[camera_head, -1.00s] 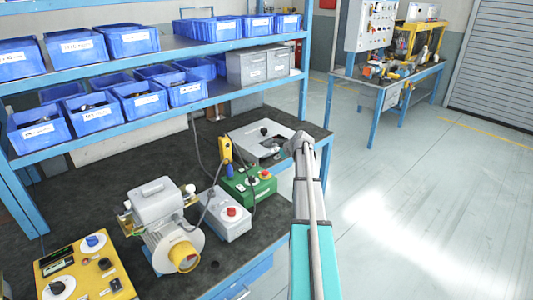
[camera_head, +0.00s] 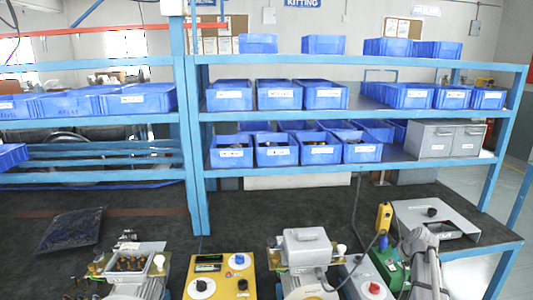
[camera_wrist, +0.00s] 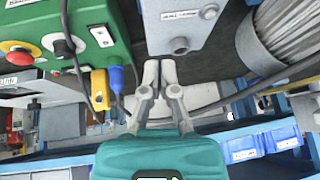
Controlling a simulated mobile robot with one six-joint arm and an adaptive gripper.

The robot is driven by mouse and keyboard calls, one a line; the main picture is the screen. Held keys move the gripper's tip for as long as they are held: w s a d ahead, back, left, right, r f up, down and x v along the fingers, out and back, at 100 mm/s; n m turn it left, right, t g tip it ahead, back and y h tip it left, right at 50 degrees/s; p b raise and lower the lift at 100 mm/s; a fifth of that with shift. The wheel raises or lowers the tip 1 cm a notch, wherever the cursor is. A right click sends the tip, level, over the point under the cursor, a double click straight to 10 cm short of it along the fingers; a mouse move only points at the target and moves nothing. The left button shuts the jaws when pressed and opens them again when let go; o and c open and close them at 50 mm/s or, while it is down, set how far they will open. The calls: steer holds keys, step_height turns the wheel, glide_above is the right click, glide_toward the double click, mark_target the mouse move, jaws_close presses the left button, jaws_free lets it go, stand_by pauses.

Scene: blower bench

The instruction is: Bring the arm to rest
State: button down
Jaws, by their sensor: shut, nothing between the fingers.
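My gripper (camera_wrist: 160,72) shows in the wrist view with its two grey fingers together and nothing between them. It is over the bench, with a green control box (camera_wrist: 88,28) to its upper left and a grey box (camera_wrist: 182,25) just above it in the picture. A grey part of my arm (camera_head: 425,262) shows at the lower right of the head view, in front of the green box (camera_head: 391,268). I cannot make out my fingers in the head view.
The dark bench top (camera_head: 150,222) holds a yellow control box (camera_head: 221,277), a blower unit (camera_head: 303,247), a grey box with a red button (camera_head: 368,280) and a grey plate (camera_head: 435,217). Shelves of blue bins (camera_head: 279,95) stand behind. The floor (camera_head: 505,195) at right is clear.

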steer(key=s+a+f+g+h, duration=0.1)
steer(key=s+a+g, duration=0.1)
steer(key=s+a, duration=0.8)
steer(key=s+a+f+m+g+h, duration=0.1)
steer(key=s+a+g, duration=0.2)
steer(key=s+a, duration=0.7)
steer(key=shift+s+a+f+g, duration=0.3)
steer(key=shift+a, duration=3.8)
steer(key=shift+d, duration=0.1)
